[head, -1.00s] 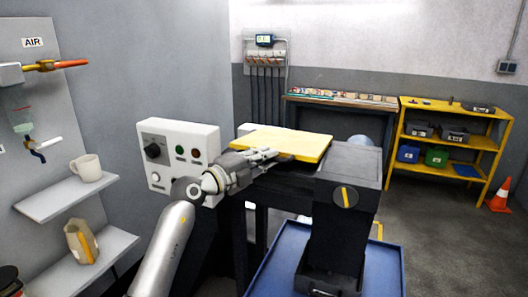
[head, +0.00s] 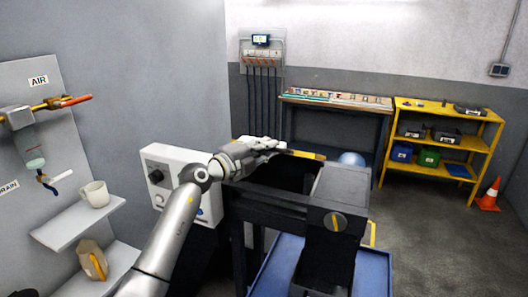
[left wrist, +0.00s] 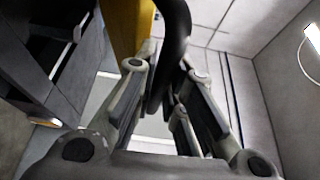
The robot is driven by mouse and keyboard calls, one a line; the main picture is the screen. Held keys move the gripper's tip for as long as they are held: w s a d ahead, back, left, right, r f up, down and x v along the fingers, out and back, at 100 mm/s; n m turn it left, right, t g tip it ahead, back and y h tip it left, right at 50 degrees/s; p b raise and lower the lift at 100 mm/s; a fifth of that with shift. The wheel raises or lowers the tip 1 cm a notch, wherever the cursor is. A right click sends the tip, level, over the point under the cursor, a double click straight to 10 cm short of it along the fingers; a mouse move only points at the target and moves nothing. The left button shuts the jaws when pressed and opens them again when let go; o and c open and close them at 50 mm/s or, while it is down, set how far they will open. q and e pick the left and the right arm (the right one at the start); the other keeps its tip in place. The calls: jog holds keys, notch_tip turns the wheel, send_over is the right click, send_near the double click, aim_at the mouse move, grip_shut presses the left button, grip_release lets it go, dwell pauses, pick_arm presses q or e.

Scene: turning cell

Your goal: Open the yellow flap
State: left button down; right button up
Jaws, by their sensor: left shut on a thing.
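The yellow flap (head: 306,154) is raised at the far side of the black machine housing (head: 335,185). It shows as a thin yellow strip, partly hidden behind my left gripper (head: 268,146). The dark opening (head: 285,175) in front of it is uncovered. In the left wrist view, my left gripper is shut on a black curved handle (left wrist: 172,45). The yellow flap (left wrist: 128,28) is just behind this handle. My right gripper is not in view.
A white control panel (head: 160,173) stands left of the housing, close to my left arm. Shelves with a mug (head: 95,193) and a jug (head: 93,260) are on the left wall. A blue tray (head: 375,275) lies below the housing.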

pick_arm(q)
jog(key=shift+w+d+r+p, duration=0.2)
jog(key=shift+w+r+p, duration=0.3)
jog(key=shift+r, duration=0.4)
jog(key=shift+w+d+r+p, duration=0.15)
jog(key=shift+w+r+p, duration=0.25)
jog(key=shift+w+r, duration=0.4)
jog(key=shift+w+d+r+p, duration=0.2)
jog(key=shift+w+r+p, duration=0.25)
jog(key=shift+r, duration=0.6)
jog(key=c, duration=1.6)
grip_release()
jog(key=shift+o, duration=0.6)
jog(key=shift+s, duration=0.1)
jog(key=shift+f, duration=0.1)
jog(key=shift+a, duration=0.1)
